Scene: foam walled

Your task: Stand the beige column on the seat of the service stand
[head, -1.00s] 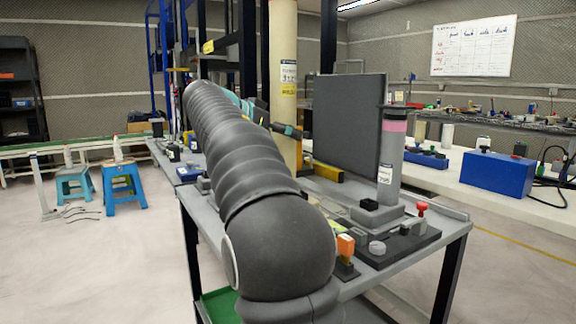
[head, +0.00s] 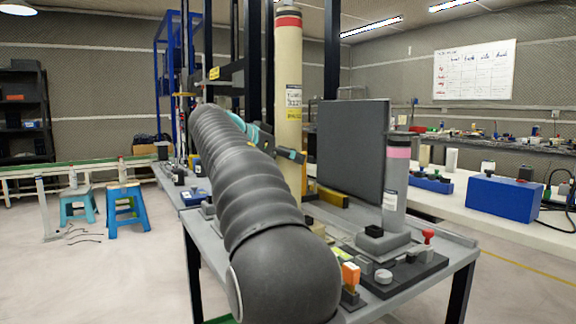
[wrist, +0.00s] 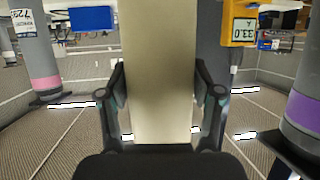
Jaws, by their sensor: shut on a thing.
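The beige column (head: 288,80) is tall and upright in the head view, with a red band near its top and a white and yellow label. My gripper (head: 290,153) is shut on it around mid-height. In the wrist view the column (wrist: 160,40) fills the middle, with my gripper's fingers (wrist: 161,80) on both sides. My arm hides the column's lower end, so I cannot tell whether it touches anything. A grey table-like stand (head: 453,258) is in front; I cannot make out which part is the service stand's seat.
A grey cylinder with a pink band (head: 396,180) stands on a grey block (head: 383,243), right of a dark upright panel (head: 352,145). Stools (head: 126,203) stand on the open floor at left.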

